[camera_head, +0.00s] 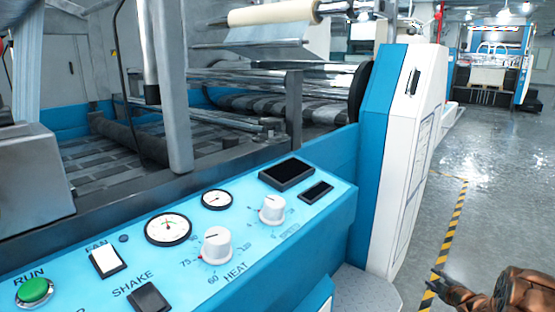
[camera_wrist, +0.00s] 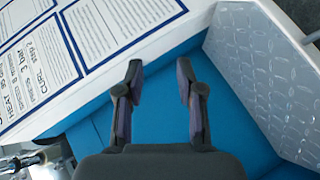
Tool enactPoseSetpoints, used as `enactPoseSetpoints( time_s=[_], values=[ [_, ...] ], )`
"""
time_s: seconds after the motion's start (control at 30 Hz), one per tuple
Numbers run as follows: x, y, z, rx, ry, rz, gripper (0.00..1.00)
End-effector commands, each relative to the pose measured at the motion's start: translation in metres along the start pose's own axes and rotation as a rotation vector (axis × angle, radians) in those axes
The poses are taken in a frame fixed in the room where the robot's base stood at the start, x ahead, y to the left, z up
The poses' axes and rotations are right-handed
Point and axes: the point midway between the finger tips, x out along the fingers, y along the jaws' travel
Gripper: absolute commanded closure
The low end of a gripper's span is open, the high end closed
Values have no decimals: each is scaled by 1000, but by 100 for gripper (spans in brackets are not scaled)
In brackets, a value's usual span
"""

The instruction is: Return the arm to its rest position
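My gripper (camera_head: 437,283) shows at the bottom right of the head view, out over the floor to the right of the machine's control panel (camera_head: 120,265). In the wrist view my gripper (camera_wrist: 160,82) has its two dark fingers apart, with nothing between them. Behind the fingers is the machine's blue side (camera_wrist: 160,95). The fingers look clear of the panel, though the distance to the blue side is hard to tell. My arm is mostly outside the head view.
The panel carries a green RUN button (camera_head: 34,291), a FAN switch (camera_head: 106,262), a HEAT knob (camera_head: 217,246), a second knob (camera_head: 272,209) and gauges. A white and blue cabinet (camera_head: 400,150) stands beside it. A textured step plate (camera_wrist: 265,75) lies near the gripper. Open floor (camera_head: 490,190) extends right.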

Motion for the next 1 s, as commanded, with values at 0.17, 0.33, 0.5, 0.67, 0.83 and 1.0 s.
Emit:
enactPoseSetpoints(
  time_s=[0.17, 0.33, 0.5, 0.67, 0.83, 1.0],
  values=[
    [-21, 57, -34, 50, -112, -50, 63],
    [-47, 94, -63, 117, -222, -97, 63],
    [-80, 127, -96, 191, -329, -137, 63],
    [-119, 151, -129, 272, -427, -175, 63],
    [-164, 171, -167, 362, -523, -214, 63],
    [-216, 182, -207, 457, -615, -260, 63]
  ],
)
